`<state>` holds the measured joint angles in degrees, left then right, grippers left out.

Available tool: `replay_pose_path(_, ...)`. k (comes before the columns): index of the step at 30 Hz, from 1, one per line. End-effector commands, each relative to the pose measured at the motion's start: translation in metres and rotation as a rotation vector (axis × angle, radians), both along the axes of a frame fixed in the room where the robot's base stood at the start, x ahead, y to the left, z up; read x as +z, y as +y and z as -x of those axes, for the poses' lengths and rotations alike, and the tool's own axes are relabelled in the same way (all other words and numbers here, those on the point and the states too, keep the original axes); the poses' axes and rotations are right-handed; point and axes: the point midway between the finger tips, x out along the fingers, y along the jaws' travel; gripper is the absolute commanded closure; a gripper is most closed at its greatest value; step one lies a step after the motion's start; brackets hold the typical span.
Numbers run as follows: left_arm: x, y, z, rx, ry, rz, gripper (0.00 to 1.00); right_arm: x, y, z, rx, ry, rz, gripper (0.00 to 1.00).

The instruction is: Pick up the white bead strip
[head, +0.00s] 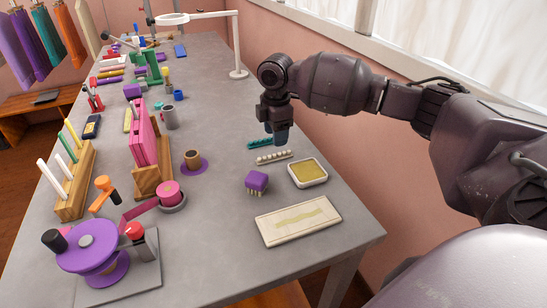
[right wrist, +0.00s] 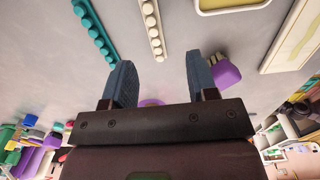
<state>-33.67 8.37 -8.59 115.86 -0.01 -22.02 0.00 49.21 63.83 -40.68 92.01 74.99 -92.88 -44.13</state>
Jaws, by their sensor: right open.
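The white bead strip (head: 274,157) lies flat on the grey table, between the teal bead strip (head: 260,143) and a shallow tray. In the right wrist view the white bead strip (right wrist: 153,28) runs up from between my fingertips to the top edge. My right gripper (head: 279,138) is open and empty above the table, near the two strips. In the right wrist view its two blue-grey fingers (right wrist: 157,72) are spread apart, with the white strip beyond the gap. My left gripper is not in view.
A cream tray with a yellow inside (head: 323,180), a purple brush (head: 257,182) and a pale patterned board (head: 270,238) lie near the strips. A purple winder (head: 90,262) and wooden racks (head: 77,205) fill the left. The wall and window run along the right.

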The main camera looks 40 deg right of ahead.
Motion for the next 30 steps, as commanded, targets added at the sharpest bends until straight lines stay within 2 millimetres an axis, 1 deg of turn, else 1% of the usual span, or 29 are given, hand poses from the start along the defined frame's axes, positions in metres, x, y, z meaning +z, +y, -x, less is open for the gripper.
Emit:
replay_pose_path(1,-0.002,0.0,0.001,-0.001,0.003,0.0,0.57,-0.01,0.0,0.0,0.0,0.004,0.0,0.47)
replay_pose_path(3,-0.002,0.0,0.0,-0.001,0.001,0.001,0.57,-0.018,0.0,0.0,0.0,0.003,0.0,0.47)
replay_pose_path(8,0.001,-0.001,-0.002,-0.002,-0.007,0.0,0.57,-0.025,0.0,-0.001,0.0,0.0,0.0,0.47)
replay_pose_path(11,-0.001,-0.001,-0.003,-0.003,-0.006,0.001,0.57,-0.033,-0.001,-0.003,-0.001,0.002,0.001,0.47)
replay_pose_path(16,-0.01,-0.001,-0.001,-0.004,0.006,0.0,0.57,-0.058,-0.002,-0.008,0.0,0.005,0.0,0.47)
replay_pose_path(19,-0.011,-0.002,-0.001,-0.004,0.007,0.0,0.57,-0.07,-0.002,-0.007,0.001,0.003,0.0,0.47)
replay_pose_path(22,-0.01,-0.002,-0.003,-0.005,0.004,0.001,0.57,-0.075,-0.002,-0.007,0.0,0.001,0.002,0.47)
replay_pose_path(28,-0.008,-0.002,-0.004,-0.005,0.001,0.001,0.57,-0.074,-0.002,-0.008,0.0,-0.001,0.001,0.47)
replay_pose_path(30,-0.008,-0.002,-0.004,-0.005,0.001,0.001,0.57,-0.074,-0.002,-0.008,0.0,-0.001,0.001,0.58)
